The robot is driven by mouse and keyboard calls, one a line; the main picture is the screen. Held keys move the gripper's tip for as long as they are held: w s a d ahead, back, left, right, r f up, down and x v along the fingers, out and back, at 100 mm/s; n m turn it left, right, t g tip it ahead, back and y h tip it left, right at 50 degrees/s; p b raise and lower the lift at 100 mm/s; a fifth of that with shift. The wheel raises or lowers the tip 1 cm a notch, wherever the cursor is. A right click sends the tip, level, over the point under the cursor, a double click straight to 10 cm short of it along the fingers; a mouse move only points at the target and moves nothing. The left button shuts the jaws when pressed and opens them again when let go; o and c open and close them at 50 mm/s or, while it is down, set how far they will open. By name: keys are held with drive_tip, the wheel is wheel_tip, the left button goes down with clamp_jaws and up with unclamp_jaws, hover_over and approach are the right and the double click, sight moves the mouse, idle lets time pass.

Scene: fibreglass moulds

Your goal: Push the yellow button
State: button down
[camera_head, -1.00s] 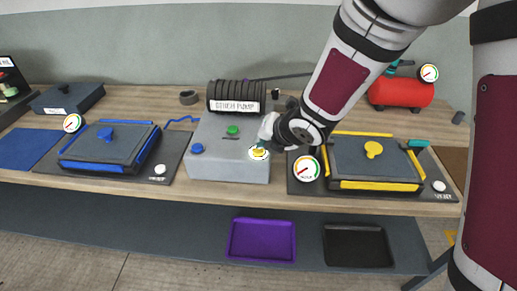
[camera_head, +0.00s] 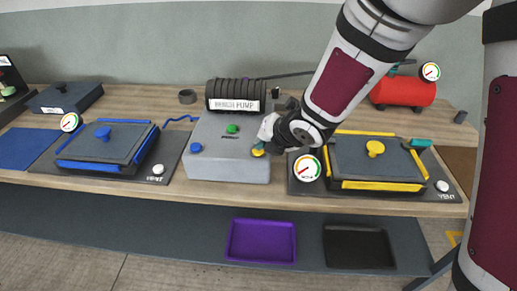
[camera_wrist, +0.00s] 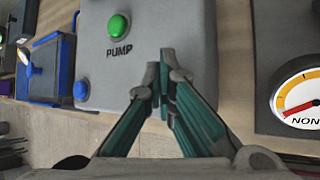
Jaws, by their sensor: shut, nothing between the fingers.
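The yellow button (camera_head: 257,152) is on the front right of the grey pump box (camera_head: 230,172). My gripper (camera_head: 264,143) is shut and empty, with its tips right at the button from above and the right. I cannot tell whether they touch it. In the wrist view my gripper's teal fingers (camera_wrist: 162,80) come together over the grey box top (camera_wrist: 190,30). The yellow button does not show there and seems hidden behind the fingers.
The blue-trimmed mould (camera_head: 108,150) stands left. The yellow-trimmed mould (camera_head: 375,165) with a gauge (camera_head: 307,168) stands close to the right. The black ribbed pump (camera_head: 236,94) is behind.

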idle(0.4)
drive_tip(key=shift+r, duration=0.35)
wheel_tip(320, 180, up, 6)
drive_tip(key=p, duration=0.5)
drive_tip(key=shift+s+f, duration=0.15)
drive_tip(key=shift+f, duration=0.05)
drive_tip(key=shift+r, duration=0.25)
